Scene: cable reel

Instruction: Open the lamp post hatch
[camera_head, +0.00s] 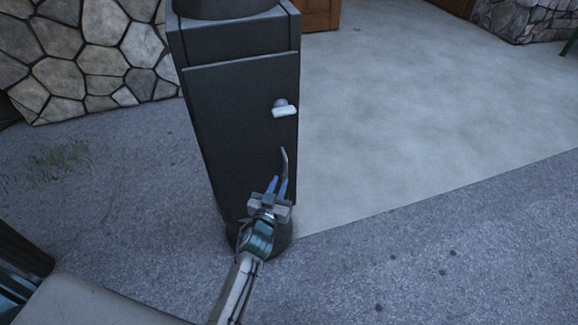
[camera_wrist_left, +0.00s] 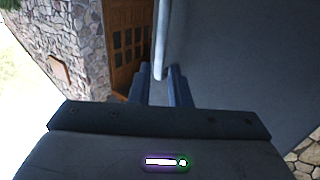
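The dark lamp post (camera_head: 230,38) stands upright in the head view. Its hatch (camera_head: 235,120) is a tall dark panel that looks flush with the post. A pale latch or knob (camera_head: 284,109) sits at the hatch's upper right. A thin grey handle (camera_head: 284,163) runs down its right edge. My left gripper (camera_head: 278,184) is at the handle's lower end, fingers pointing up and apart. In the left wrist view the handle (camera_wrist_left: 161,40) appears between the two fingertips (camera_wrist_left: 160,84), with a gap visible on its left. Contact cannot be told. My right gripper is out of view.
A stone wall (camera_head: 85,60) stands behind the post on the left. Pale paving (camera_head: 400,100) lies open to the right, and grey ground (camera_head: 400,265) is clear in front. A wooden door (camera_wrist_left: 130,40) shows in the wrist view.

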